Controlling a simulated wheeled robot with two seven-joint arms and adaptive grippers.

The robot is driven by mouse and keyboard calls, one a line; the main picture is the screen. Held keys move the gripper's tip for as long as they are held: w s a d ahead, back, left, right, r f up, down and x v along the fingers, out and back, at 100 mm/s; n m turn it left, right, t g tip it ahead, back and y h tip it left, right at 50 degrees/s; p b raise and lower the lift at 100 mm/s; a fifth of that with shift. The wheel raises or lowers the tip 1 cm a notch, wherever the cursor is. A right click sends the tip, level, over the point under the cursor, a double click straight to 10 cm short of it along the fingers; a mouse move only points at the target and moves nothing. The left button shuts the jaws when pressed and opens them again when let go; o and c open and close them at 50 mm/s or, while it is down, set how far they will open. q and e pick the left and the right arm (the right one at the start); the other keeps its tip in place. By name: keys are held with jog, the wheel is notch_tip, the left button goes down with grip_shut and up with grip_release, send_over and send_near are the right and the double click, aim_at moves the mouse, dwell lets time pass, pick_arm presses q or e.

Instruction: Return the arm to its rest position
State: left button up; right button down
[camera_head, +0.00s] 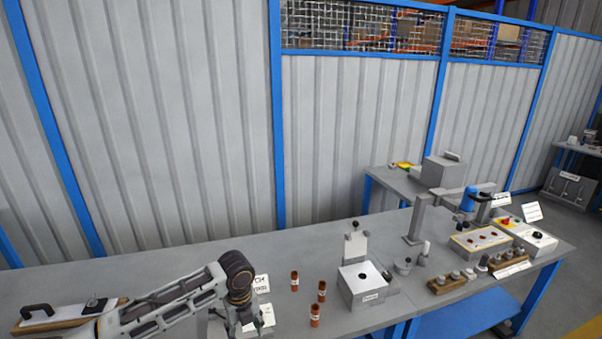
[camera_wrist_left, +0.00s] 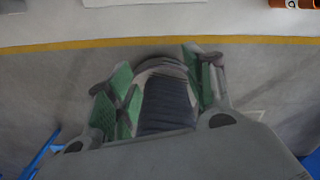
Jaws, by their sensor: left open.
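My left arm (camera_head: 165,302) comes in from the lower left of the head view and reaches over the grey workbench (camera_head: 190,262). Its dark wrist joint is bent downward. My left gripper (camera_head: 238,325) is at the bottom edge of that view and is partly cut off. In the left wrist view, the green-padded fingers of the left gripper (camera_wrist_left: 160,90) stand apart. I see nothing held between them; a dark ribbed shape shows in the gap, and I cannot tell what it is. My right gripper is in neither view.
White labels (camera_head: 262,284) stand close beside my wrist. Several red-brown bottles (camera_head: 294,281) and a grey box (camera_head: 366,288) stand to the right. A board with a black handle (camera_head: 37,310) lies at left behind my arm. The bench behind my wrist is clear.

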pick_arm(q)
jog(key=s+d+f+n+t+h, duration=0.1)
jog(key=s+d+n+t+h, duration=0.15)
jog(key=s+d+n, duration=0.8)
jog(key=s+a+f+n+t+y, duration=0.1)
jog(key=s+a+n, duration=0.4)
jog(key=a+n, duration=0.4)
jog(key=s+a+f+n+y, duration=0.1)
jog(key=s+a+n, duration=0.5)
jog(key=a+n, duration=0.2)
notch_tip(320, 180, down, 34)
jog(key=s+r+g, duration=0.1)
jog(key=s, duration=0.2)
jog(key=s+a+f, duration=0.2)
jog(key=s+f, duration=0.7)
jog(key=s, duration=0.1)
jog(key=s+a+f+g, duration=0.1)
jog(key=s+a+f, duration=0.1)
jog(key=s+f, duration=0.8)
jog(key=shift+s+a+f, duration=0.25)
jog(key=shift+s+f, duration=0.05)
jog(key=shift+s, duration=0.5)
